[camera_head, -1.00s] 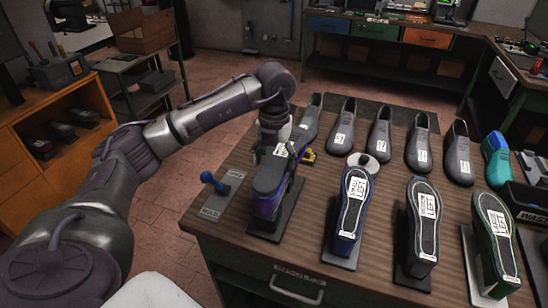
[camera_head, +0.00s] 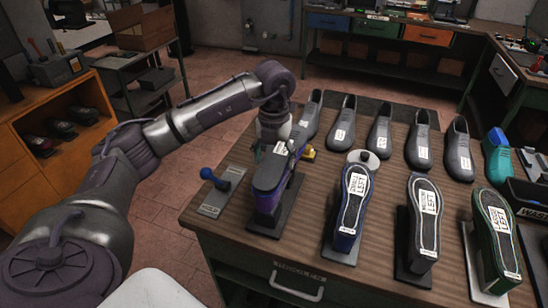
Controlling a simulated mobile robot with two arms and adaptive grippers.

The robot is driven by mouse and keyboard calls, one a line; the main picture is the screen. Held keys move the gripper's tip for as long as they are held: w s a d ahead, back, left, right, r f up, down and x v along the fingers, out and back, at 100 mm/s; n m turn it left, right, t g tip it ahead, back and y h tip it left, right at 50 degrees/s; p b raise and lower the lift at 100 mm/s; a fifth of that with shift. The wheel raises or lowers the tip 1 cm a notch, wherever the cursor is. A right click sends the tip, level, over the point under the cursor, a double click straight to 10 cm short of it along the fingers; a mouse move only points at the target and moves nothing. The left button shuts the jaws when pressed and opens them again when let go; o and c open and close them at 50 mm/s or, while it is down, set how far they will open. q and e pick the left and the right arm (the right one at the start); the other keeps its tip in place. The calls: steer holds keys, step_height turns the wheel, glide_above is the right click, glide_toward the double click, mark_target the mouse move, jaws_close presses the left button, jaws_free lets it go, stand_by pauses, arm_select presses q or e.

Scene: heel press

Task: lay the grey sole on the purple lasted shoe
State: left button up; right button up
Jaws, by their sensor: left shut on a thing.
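The purple lasted shoe (camera_head: 274,200) stands sole-up on a dark stand at the front left of the workbench. The grey sole (camera_head: 268,172) lies along the top of it, with a white label near its far end. From this view I cannot tell whether the sole touches the shoe all along. My left gripper (camera_head: 277,143) is over the far end of the sole, shut on it; its fingers are mostly hidden. My right gripper is out of view.
A plate with a blue-knobbed lever (camera_head: 208,175) is left of the shoe. A blue shoe (camera_head: 347,205) with its labelled sole stands to the right, with more soled shoes beyond. Several grey shoes (camera_head: 341,122) line the back. A yellow item (camera_head: 309,154) is close behind the purple shoe.

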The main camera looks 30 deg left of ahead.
arm_select(q)
steer(key=shift+f+b, duration=0.3)
steer(key=shift+f, duration=0.15)
steer(key=o, duration=1.6)
step_height(320, 180, up, 12)
